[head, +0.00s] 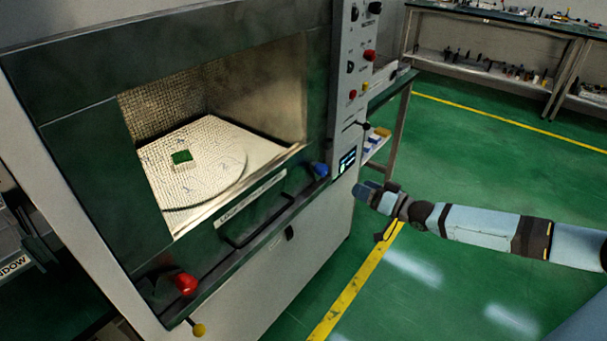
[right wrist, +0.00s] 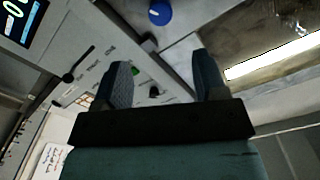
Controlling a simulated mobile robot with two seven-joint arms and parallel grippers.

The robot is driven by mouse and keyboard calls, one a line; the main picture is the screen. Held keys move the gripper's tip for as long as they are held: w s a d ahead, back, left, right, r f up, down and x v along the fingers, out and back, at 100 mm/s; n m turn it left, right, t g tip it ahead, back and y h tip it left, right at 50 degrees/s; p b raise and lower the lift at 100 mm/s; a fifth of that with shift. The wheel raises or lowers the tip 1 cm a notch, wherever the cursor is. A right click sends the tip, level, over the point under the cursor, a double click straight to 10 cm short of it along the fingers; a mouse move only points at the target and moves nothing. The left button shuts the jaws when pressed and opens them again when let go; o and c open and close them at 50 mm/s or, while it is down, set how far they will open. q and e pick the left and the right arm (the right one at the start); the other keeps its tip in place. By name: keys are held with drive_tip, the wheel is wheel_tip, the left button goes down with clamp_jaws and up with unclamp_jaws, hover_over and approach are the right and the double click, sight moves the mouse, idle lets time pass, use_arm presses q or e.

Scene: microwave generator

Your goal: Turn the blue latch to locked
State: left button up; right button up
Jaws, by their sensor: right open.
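The blue latch (head: 321,169) is a small blue knob at the right end of the ledge below the microwave generator's window. It also shows in the right wrist view (right wrist: 160,12) at the top, beyond my fingertips. My right gripper (head: 368,190) is to the right of the latch and apart from it, in front of the machine's right edge. In the right wrist view my right gripper (right wrist: 165,80) is open, with nothing held between its two fingers. I cannot tell from these views which position the latch is in. My left gripper is not in view.
A red knob (head: 185,283) and a yellow knob (head: 198,329) sit at the machine's lower left. A black handle (head: 262,215) runs along the front. The control panel (head: 352,90) rises right of the window. Green floor (head: 480,165) to the right is clear.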

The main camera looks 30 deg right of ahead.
sight(325, 171)
use_arm(q)
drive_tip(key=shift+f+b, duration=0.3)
drive_tip(key=shift+b, duration=0.35)
use_arm(e)
drive_tip(key=x, duration=1.3)
drive_tip(key=shift+w+a, duration=0.1)
drive_tip(key=shift+w, duration=0.2)
drive_tip(key=c, duration=0.9)
drive_tip(key=shift+c, duration=0.2)
